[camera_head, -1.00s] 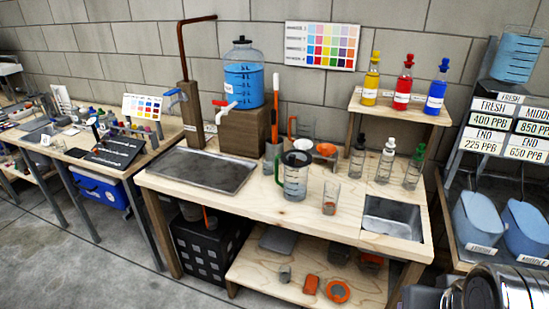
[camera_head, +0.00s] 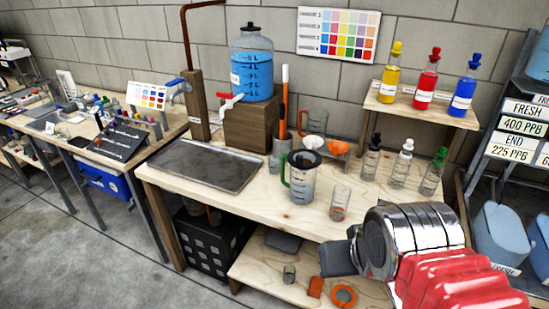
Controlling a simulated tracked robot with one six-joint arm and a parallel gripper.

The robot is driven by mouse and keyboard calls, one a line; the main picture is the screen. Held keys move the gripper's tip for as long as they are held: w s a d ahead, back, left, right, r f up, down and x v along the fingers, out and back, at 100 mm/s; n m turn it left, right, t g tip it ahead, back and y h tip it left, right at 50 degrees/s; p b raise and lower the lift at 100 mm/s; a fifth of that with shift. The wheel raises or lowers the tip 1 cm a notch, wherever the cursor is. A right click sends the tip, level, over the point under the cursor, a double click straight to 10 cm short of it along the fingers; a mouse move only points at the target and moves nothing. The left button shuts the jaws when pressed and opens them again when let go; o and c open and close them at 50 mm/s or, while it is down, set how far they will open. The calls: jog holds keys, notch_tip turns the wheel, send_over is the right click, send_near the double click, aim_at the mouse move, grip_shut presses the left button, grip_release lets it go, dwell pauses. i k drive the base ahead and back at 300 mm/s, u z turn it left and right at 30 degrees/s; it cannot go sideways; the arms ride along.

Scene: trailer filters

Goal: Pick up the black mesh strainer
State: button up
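A dark round piece (camera_head: 303,158), which looks like the black mesh strainer, sits in the mouth of the clear pitcher (camera_head: 300,187) with a green handle on the middle of the wooden table. It is small in view and its mesh cannot be made out. My arm, chrome and red, reaches in from the lower right. Its dark grey end, my gripper (camera_head: 340,258), is in front of the table's front edge, below and right of the pitcher and apart from it. The fingertips cannot be made out.
A clear cup (camera_head: 340,203) stands right of the pitcher. An orange funnel (camera_head: 338,148) and a clear jug (camera_head: 313,122) stand behind it. A metal tray (camera_head: 205,165) lies left. Dropper bottles (camera_head: 402,163) stand at the right. Orange rings (camera_head: 343,296) lie on the lower shelf.

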aim_at(301, 159)
jog(key=u, duration=0.7)
jog(key=i, duration=0.9)
jog(key=u, duration=0.55)
